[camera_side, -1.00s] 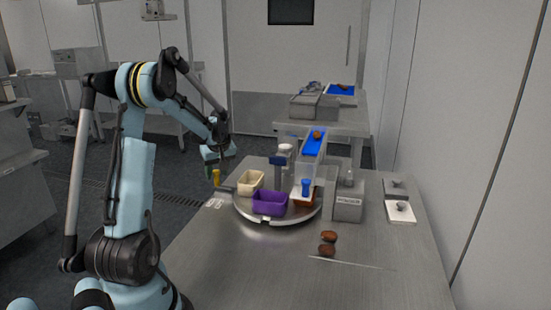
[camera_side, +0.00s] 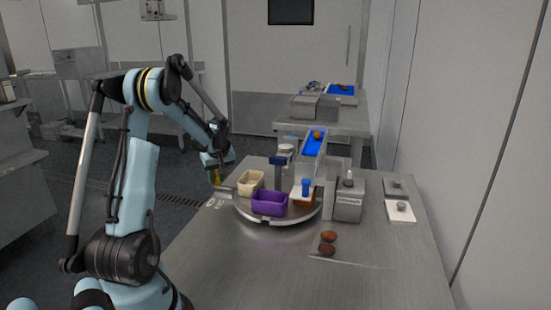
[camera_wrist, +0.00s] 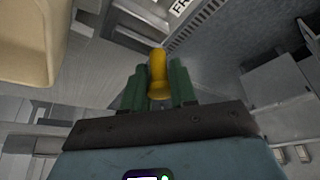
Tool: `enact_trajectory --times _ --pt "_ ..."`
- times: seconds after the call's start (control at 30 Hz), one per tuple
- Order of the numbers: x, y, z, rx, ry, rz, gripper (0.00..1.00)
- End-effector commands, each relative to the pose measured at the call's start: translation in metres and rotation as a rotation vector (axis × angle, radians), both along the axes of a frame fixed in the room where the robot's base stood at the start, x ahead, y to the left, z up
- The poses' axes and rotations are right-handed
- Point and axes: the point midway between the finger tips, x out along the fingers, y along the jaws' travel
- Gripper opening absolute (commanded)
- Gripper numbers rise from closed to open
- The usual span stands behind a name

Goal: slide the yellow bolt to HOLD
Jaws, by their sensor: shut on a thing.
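The yellow bolt (camera_wrist: 158,68) stands between the two green fingers of my gripper (camera_wrist: 156,84) in the wrist view. The fingers are shut on it. In the side view the bolt (camera_side: 217,177) shows just below my gripper (camera_side: 214,171), at the left edge of the turntable. A white label with letters starting "FR" (camera_wrist: 181,5) lies beyond the bolt in the wrist view, cut off by the frame edge. A HOLD marking cannot be read in either view.
The turntable (camera_side: 262,217) carries a cream bin (camera_side: 250,190) and a purple bin (camera_side: 269,209). A blue-topped chute (camera_side: 313,145) slopes down behind them. A grey labelled box (camera_side: 348,200) stands beside the turntable.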

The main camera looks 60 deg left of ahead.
Motion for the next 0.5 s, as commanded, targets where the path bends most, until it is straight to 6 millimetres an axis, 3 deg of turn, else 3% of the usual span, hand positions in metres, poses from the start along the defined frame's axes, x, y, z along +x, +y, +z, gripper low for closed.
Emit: enact_trajectory --times 0.17,0.5 --pt "0.0 -0.002 -0.001 -0.005 0.003 0.001 0.0" --pt "0.024 -0.027 -0.001 -0.007 0.003 0.002 0.0"
